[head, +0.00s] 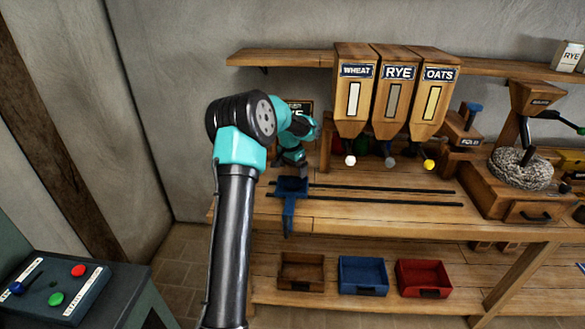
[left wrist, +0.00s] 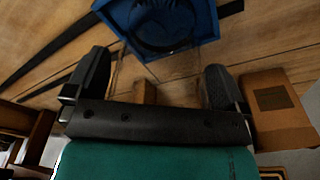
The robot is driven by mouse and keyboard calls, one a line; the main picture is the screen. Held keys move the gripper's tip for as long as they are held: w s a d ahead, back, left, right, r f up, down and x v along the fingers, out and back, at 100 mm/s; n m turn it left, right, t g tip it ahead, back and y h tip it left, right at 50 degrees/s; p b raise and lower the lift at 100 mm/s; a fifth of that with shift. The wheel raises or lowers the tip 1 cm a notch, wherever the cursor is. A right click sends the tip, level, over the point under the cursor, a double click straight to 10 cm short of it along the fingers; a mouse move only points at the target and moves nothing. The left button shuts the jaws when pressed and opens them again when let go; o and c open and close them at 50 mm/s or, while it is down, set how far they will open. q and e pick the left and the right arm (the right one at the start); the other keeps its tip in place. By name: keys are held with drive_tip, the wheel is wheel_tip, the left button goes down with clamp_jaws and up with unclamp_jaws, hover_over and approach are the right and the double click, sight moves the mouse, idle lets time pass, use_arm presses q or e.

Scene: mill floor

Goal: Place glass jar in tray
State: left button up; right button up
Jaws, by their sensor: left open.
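My left gripper (head: 291,168) is above the bench, just over a blue holder (head: 291,187) at the left end of two dark rails. In the left wrist view the fingers of my left gripper (left wrist: 160,72) are apart, and the blue holder (left wrist: 208,18) with a round recess lies beyond them. Faint clear edges show between the fingers, but I cannot tell whether they are the glass jar. I cannot make out the jar in the head view. A brown tray (head: 301,285), a blue tray (head: 385,290) and a red tray (head: 448,293) sit on the lower shelf. My right gripper is not in view.
Hoppers marked wheat (head: 342,111), rye (head: 381,112) and oats (head: 421,113) stand behind the rails. A mill (head: 500,196) with a round stone is at the right. A control panel (head: 92,304) with buttons is at lower left. The rails are clear right of the holder.

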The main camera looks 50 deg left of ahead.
use_arm(q)
wheel_tip(320, 180, up, 12)
drive_tip(key=s, duration=0.1)
drive_tip(key=shift+s, duration=0.25)
idle(0.5)
drive_tip(key=shift+w+d+r, duration=0.1)
